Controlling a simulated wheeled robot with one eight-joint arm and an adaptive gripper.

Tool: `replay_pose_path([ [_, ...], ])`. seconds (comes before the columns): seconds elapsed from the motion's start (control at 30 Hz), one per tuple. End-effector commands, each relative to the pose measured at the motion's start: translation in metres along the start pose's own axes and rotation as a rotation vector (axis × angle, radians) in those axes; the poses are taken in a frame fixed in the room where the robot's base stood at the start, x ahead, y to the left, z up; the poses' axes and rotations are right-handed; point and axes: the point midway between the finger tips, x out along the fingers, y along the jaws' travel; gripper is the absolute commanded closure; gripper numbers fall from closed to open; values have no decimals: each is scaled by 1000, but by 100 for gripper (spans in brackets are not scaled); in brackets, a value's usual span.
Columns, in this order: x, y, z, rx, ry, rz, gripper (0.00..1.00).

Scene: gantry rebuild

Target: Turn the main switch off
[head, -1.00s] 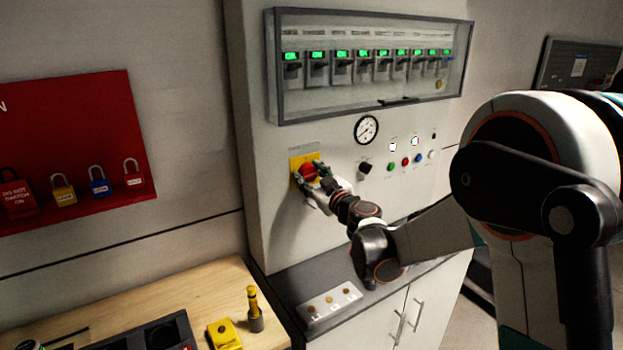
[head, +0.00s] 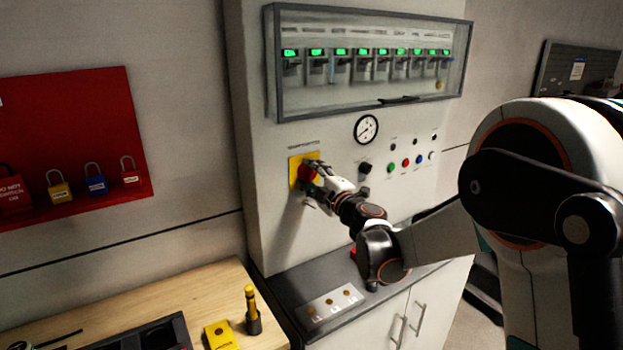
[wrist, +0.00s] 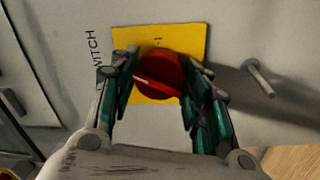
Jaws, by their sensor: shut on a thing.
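The main switch is a red rotary knob (head: 305,174) on a yellow plate (head: 294,170) on the pale cabinet front. My gripper (head: 311,176) reaches it from the right, rolled over, with its fingers at the knob. In the wrist view the red knob (wrist: 158,72) sits between the two green-padded fingers of my gripper (wrist: 165,85), which is shut on it. The yellow plate (wrist: 190,36) shows around the knob, with a small mark by its edge. The fingers hide part of the knob and plate.
Breakers with lit green windows sit behind a clear cover (head: 370,110) above. A gauge (head: 367,129) and coloured buttons (head: 406,162) are right of the switch. A metal peg (wrist: 260,78) sticks out near the plate. A red padlock board (head: 75,115) hangs left.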

Motion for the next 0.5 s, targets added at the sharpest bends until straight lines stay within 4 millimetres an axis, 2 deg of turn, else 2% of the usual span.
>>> replay_pose_path([
  [0.5, 0, -1, 0, -393, 31, 5, 80],
])
